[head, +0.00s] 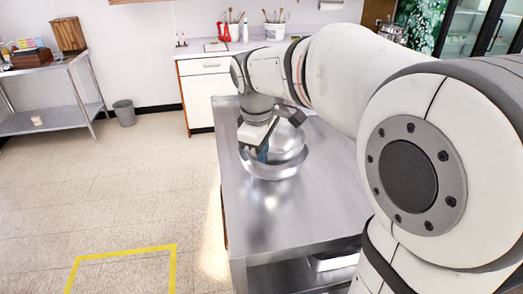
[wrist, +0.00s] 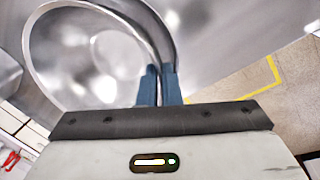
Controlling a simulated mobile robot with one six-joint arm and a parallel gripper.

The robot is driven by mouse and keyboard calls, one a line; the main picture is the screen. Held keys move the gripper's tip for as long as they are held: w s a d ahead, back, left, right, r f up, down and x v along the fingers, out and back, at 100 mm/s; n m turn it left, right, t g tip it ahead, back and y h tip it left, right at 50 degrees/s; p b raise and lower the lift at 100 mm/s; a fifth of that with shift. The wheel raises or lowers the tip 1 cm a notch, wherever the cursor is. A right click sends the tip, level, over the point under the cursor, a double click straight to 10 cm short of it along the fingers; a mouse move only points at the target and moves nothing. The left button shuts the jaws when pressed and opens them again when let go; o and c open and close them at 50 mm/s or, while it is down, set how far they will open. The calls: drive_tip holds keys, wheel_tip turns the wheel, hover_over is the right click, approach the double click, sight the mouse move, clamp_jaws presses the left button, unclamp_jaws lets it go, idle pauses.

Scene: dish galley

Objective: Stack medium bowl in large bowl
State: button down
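The large bowl (head: 272,173) is shiny metal and sits on the steel table. The medium bowl (head: 288,140), also shiny metal, is right over it and looks tilted; its lower part overlaps the large bowl's opening. I cannot tell whether the two touch. My gripper (head: 262,153) points down at the left side of the medium bowl. In the wrist view its blue fingers (wrist: 160,82) are close together with the medium bowl's rim (wrist: 152,40) pinched between them. My gripper hides part of both bowls in the head view.
The steel table (head: 290,220) is clear in front of the bowls. A counter (head: 200,52) with utensil pots stands behind. A steel side table (head: 45,62) and a grey bin (head: 124,113) are at the left. Yellow tape (head: 125,252) marks the open floor.

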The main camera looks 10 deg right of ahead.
drive_tip(key=c, duration=1.5)
unclamp_jaws()
drive_tip(key=shift+c, duration=0.2)
wheel_tip(320, 180, up, 8)
drive_tip(key=s, duration=0.1)
drive_tip(key=shift+s+a+f+b, duration=0.15)
drive_tip(key=shift+a+b, duration=0.15)
drive_tip(key=shift+a, duration=0.15)
